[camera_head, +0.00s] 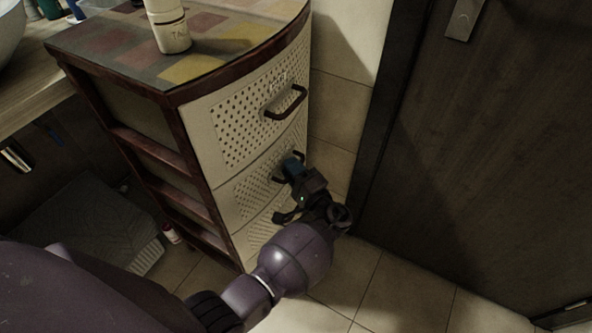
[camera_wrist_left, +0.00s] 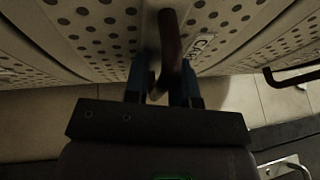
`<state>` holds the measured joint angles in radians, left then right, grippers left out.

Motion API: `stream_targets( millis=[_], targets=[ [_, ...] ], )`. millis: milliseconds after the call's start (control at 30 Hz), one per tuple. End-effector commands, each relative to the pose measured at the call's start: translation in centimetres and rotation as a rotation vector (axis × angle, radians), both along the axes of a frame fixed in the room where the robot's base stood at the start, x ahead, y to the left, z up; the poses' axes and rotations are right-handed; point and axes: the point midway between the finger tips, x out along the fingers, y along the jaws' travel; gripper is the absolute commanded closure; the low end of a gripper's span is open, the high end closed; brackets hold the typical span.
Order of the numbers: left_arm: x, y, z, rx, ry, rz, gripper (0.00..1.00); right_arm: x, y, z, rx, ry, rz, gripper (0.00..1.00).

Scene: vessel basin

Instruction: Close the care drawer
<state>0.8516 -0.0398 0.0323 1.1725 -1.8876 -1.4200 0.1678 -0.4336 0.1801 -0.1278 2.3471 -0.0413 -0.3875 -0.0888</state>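A cream cabinet with perforated drawer fronts stands left of centre in the head view. The care drawer (camera_head: 250,192) appears to be the one below the top drawer; a partly hidden label beside its handle shows in the wrist view. My left gripper (camera_head: 290,167) is at this drawer's dark handle (camera_wrist_left: 170,38). In the wrist view the left gripper (camera_wrist_left: 162,82) has its two blue fingers close together on either side of the handle, seemingly shut on it. How far the drawer stands out is hard to tell. My right gripper is not in view.
The top drawer (camera_head: 235,120) looks flush and has its own dark handle (camera_head: 285,102). A white bottle (camera_head: 170,28) stands on the tiled cabinet top (camera_head: 120,50). A dark door (camera_head: 480,150) is at the right. The tiled floor (camera_head: 400,295) before it is clear.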

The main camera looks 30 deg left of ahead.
Motion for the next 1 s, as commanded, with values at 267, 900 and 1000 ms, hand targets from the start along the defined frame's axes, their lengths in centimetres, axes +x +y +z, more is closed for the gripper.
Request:
stream_targets(
  millis=[267, 900, 1000],
  targets=[
    [0.0, -0.1, -0.1, -0.002, 0.001, -0.002, 0.63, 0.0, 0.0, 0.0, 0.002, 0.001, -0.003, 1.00],
    [-3.2, -7.1, -1.5, -0.003, 0.003, -0.002, 0.63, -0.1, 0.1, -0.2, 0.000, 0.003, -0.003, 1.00],
    [-3.8, -8.3, -1.7, -0.003, 0.002, -0.003, 0.63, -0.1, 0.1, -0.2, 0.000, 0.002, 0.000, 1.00]
  ],
)
